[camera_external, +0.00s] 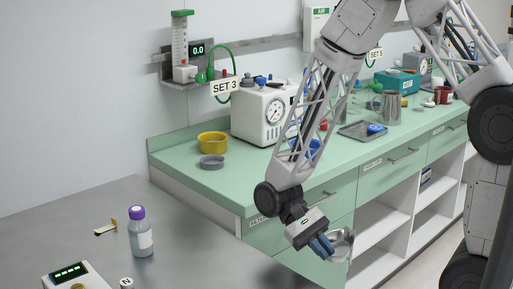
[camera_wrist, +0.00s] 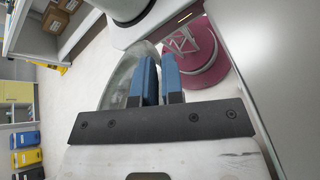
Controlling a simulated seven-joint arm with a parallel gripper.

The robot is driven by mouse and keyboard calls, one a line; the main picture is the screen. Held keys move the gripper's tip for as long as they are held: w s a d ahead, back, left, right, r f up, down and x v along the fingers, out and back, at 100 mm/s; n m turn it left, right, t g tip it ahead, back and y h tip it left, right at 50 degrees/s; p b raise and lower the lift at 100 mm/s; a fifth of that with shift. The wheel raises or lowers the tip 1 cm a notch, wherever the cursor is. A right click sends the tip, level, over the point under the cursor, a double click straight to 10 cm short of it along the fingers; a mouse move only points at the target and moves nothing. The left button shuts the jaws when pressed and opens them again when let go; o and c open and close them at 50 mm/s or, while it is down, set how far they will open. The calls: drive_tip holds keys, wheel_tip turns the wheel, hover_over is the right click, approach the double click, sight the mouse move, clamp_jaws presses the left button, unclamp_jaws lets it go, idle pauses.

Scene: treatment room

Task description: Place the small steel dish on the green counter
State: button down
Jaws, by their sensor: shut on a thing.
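The small steel dish (camera_external: 341,243) is tilted and held in the air in front of the green counter's drawers, below the level of its top. My gripper (camera_external: 324,246) is shut on the dish's rim with its blue fingers. In the wrist view the two blue fingers of my gripper (camera_wrist: 157,80) are close together, and the shiny dish (camera_wrist: 122,78) shows to their left. The fingers hide part of the dish. The green counter (camera_external: 235,182) runs from the left corner to the back right, with bare room at its near left end.
On the counter are a yellow bowl (camera_external: 213,141), a grey dish (camera_external: 212,161), a white gauge box (camera_external: 262,115), a steel tray (camera_external: 362,131) and a steel jug (camera_external: 391,107). A grey table (camera_external: 70,225) at the left front holds a purple-capped bottle (camera_external: 140,232).

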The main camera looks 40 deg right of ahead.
sight(333, 234)
drive_tip(key=d+n+h, duration=0.2)
drive_tip(key=w+d+n+t+h, duration=0.1)
drive_tip(key=d+n+h, duration=0.1)
drive_tip(key=w+d+n+h, duration=0.1)
drive_tip(key=h, duration=0.1)
drive_tip(key=shift+w+d+r+n+t, duration=0.15)
drive_tip(key=shift+d+r+n+t, duration=0.2)
drive_tip(key=shift+d+n+t, duration=0.05)
drive_tip(key=w+d+r+n+t+h, duration=0.2)
drive_tip(key=w+d+r+n+t, duration=0.2)
drive_tip(key=w+n, duration=0.4)
drive_tip(key=w+d+r+n+t+h, duration=0.3)
drive_tip(key=w+d+r+n+t, duration=0.2)
drive_tip(key=w+d+n+t, duration=0.2)
drive_tip(key=shift+w+d+r+n+t, duration=0.2)
drive_tip(key=shift+w+n+t, duration=0.2)
drive_tip(key=shift+t, duration=0.8)
drive_tip(key=w, duration=0.5)
drive_tip(key=w+d+f, duration=0.1)
drive_tip(key=w, duration=0.4)
drive_tip(key=w+d, duration=0.1)
drive_tip(key=w, duration=0.4)
drive_tip(key=shift+w+d+f, duration=0.1)
drive_tip(key=shift+w+f, duration=0.15)
drive_tip(key=shift+w, duration=0.1)
